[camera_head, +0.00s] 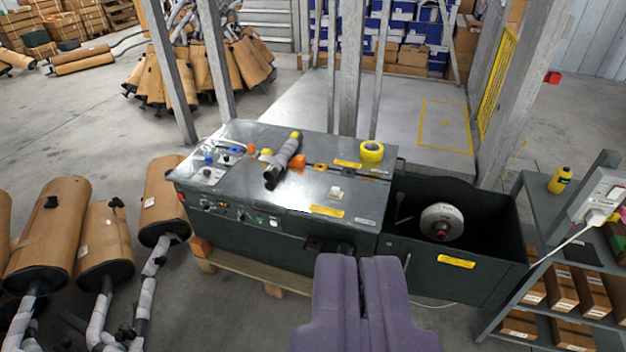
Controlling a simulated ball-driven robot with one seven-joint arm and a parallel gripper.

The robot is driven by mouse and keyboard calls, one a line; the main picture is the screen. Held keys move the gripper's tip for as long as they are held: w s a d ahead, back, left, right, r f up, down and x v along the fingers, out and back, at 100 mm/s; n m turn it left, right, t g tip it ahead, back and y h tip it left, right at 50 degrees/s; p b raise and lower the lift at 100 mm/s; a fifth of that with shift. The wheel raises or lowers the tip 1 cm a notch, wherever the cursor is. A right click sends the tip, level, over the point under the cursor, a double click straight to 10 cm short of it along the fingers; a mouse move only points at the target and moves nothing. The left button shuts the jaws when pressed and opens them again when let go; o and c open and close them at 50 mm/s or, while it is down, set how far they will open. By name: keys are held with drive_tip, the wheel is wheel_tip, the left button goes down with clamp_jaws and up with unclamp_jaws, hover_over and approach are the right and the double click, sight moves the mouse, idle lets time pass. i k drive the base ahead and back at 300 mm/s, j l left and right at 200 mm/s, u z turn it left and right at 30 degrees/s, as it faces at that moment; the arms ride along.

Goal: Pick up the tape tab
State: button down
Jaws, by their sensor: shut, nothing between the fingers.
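My gripper (359,262), with two purple fingers, is at the bottom centre of the view. Its fingers are side by side and shut, with nothing held. A yellow roll of tape (372,151) rests on the right rear of the dark metal machine top (300,205), farther off than my gripper. A small whitish piece (335,192) lies on the same top, nearer the front. I cannot tell for certain which item is the tape tab. My gripper is apart from both and appears in front of the machine's front side.
A grey wrapped tool (283,160) and small orange and blue items lie on the machine top. An open dark bin (480,268) holding a white disc (441,222) adjoins it. Shelves (555,215) stand right, mufflers (55,225) left. Posts (349,70) rise behind.

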sight(335, 193)
drive_tip(key=i+j, duration=0.15)
drive_tip(key=i, duration=0.55)
drive_tip(key=i+j, duration=0.15)
drive_tip(key=i, duration=0.6)
drive_tip(key=i+j, duration=0.15)
drive_tip(key=i, duration=0.55)
drive_tip(key=i+j, duration=0.15)
drive_tip(key=i, duration=0.55)
